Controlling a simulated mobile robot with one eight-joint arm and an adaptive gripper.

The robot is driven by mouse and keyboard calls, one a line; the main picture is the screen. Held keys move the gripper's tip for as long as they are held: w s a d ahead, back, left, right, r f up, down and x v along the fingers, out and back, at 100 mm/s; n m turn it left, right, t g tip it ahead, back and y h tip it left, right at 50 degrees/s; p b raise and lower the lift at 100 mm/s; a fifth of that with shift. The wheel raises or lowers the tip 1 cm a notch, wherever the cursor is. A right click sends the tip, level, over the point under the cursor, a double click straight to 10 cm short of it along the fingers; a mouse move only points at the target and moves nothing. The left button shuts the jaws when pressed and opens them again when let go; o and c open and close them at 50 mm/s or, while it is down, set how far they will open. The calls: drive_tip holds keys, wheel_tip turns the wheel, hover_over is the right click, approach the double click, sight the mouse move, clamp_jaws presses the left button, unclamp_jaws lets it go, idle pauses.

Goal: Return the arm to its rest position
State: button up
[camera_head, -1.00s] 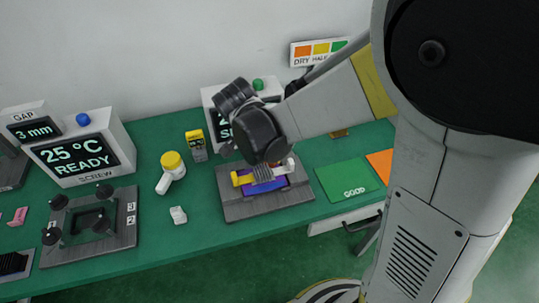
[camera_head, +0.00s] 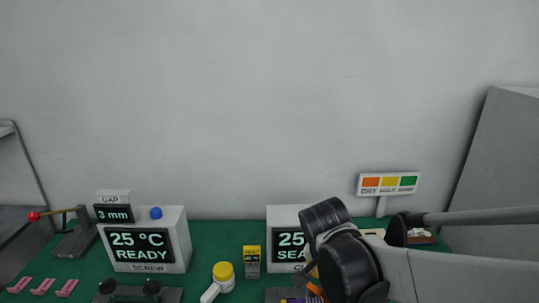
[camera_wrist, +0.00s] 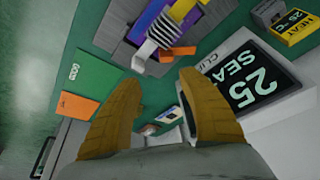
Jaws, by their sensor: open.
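My gripper (camera_wrist: 160,110) shows in the wrist view as two yellow-brown fingers spread apart, with nothing between them. It hangs above the green table, near the clip device (camera_wrist: 260,90) and the fixture (camera_wrist: 150,25) with its purple part and striped piece. In the head view my dark wrist joints and grey arm cover the lower right, in front of the clip display (camera_head: 288,240). The fingers are hidden there.
The screw display (camera_head: 146,240) reads 25 °C READY. A red-tipped lever (camera_head: 55,214) is at left. A coloured sign (camera_head: 388,184) stands at right. Green (camera_wrist: 93,82) and orange (camera_wrist: 75,107) mats lie flat.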

drive_tip(key=s+d+r+n+t+y, duration=0.1)
drive_tip(key=s+r+n, duration=0.2)
drive_tip(key=s+n, duration=0.1)
drive_tip(key=s+d+r+n+t+y, duration=0.1)
drive_tip(key=s+d+r+n+t, duration=0.1)
drive_tip(key=s, duration=0.5)
drive_tip(key=shift+s+r+n+t+y, duration=0.15)
drive_tip(key=shift+r+n+t+y, duration=0.15)
drive_tip(key=shift+r+n, duration=0.5)
drive_tip(key=shift+d+f, duration=0.1)
drive_tip(key=shift+f, duration=0.1)
idle(0.6)
